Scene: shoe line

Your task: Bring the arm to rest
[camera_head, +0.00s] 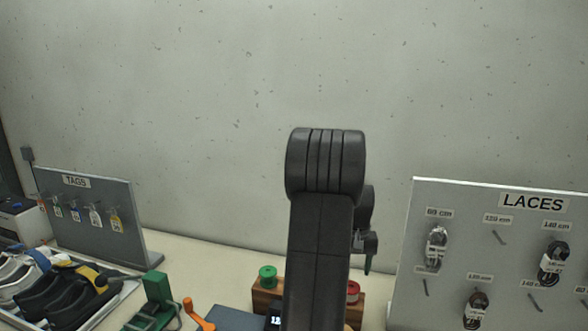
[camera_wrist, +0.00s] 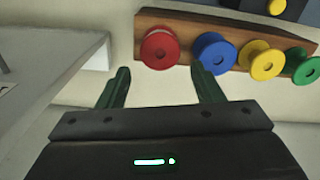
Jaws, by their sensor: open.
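My arm stands upright in the middle of the head view and hides part of the bench behind it. My gripper shows in the wrist view (camera_wrist: 160,88), with two green fingers spread apart and nothing between them.
A wooden rack (camera_wrist: 185,20) holds red, blue (camera_wrist: 214,54), yellow and green spools. A LACES board (camera_head: 420,230) stands right, a TAGS board (camera_head: 95,215) left. A tray of shoes (camera_head: 118,300), a green fixture (camera_head: 157,290) and an orange crank (camera_head: 198,316) are at left.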

